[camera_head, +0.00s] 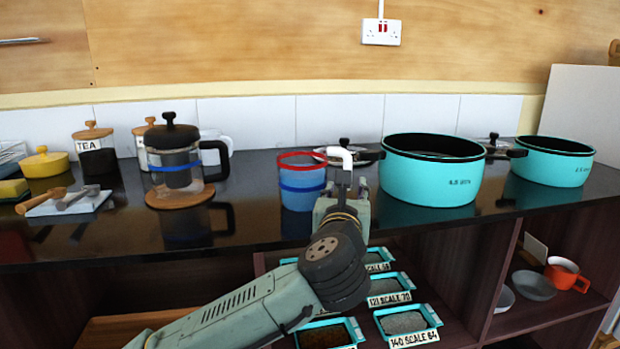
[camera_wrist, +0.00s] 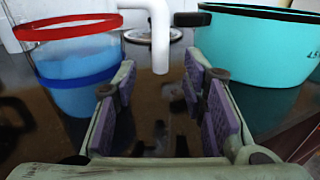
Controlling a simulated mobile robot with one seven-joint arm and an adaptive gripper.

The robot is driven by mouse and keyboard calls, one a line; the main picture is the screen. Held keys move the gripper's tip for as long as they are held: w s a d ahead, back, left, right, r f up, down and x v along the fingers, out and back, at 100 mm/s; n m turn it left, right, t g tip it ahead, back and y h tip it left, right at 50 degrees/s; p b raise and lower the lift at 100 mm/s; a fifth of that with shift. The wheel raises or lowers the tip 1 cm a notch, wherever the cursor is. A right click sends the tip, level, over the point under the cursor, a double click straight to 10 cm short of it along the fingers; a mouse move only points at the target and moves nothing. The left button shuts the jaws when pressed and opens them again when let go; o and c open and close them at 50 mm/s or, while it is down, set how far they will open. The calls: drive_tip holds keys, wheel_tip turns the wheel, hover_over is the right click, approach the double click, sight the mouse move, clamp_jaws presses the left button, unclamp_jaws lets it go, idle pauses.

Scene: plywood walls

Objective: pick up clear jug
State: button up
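A translucent bluish jug with a red rim and a dark blue band (camera_head: 302,188) stands on the black counter, just left of my gripper (camera_head: 344,185). In the wrist view this jug (camera_wrist: 75,65) fills the upper left. A white bent bar (camera_wrist: 158,35) beside its rim turns downward; whether it joins the jug is unclear. My gripper (camera_wrist: 160,75) is open, with its purple pads apart and nothing between them. The lower end of the white bar appears between or just beyond the fingertips; depth is hard to tell. The jug is outside the fingers, on the left.
A large turquoise pot (camera_head: 432,170) stands close right of my gripper, with a smaller one (camera_head: 553,160) farther right. A cafetiere (camera_head: 175,165) and a white jug-like vessel (camera_head: 216,150) stand left. Labelled turquoise trays (camera_head: 388,290) lie on the shelf below the counter (camera_head: 250,225).

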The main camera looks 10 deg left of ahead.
drive_tip(key=shift+w+d+p, duration=0.15)
drive_tip(key=shift+w+p, duration=0.45)
drive_tip(key=shift+w, duration=2.15)
drive_tip(key=shift+c, duration=0.5)
clamp_jaws()
drive_tip(key=shift+r, duration=0.1)
